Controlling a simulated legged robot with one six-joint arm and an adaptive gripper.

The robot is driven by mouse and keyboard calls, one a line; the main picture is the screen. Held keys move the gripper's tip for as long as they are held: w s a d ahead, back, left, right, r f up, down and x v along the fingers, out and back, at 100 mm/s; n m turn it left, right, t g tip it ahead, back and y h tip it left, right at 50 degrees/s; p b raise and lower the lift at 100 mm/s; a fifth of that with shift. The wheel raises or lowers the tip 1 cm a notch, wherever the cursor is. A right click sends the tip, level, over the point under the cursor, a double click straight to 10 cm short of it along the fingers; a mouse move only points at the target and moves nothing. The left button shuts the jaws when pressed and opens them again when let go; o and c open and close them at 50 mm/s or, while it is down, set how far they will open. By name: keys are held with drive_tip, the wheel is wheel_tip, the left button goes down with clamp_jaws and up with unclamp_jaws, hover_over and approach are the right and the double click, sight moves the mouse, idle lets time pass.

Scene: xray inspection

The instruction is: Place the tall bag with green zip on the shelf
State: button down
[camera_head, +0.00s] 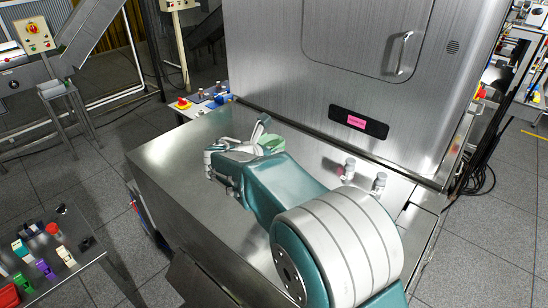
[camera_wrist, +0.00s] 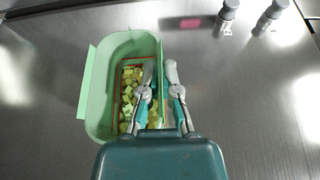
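No tall bag with a green zip can be made out for certain in either view, nor a clear shelf. In the wrist view a pale green open container (camera_wrist: 97,90) with side flaps lies on the metal top and holds yellow-green cubes (camera_wrist: 130,88). My gripper (camera_wrist: 160,72) is over its right side, one finger inside the rim and the other outside, with the right wall between them. Whether the fingers press on the wall cannot be told. In the head view my gripper (camera_head: 236,146) is low over the metal top, and a bit of the green container (camera_head: 270,146) shows behind it.
The metal top (camera_head: 170,160) is otherwise mostly clear. Two small metal knobs (camera_head: 348,170) stand right of my gripper. A tall steel cabinet (camera_head: 345,60) rises behind. A low table (camera_head: 85,272) with small coloured items is at the lower left.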

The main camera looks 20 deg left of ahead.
drive_tip(key=s+d+r, duration=0.4)
drive_tip(key=d+r, duration=0.7)
drive_tip(key=d, duration=0.2)
drive_tip(key=shift+s+d, duration=0.2)
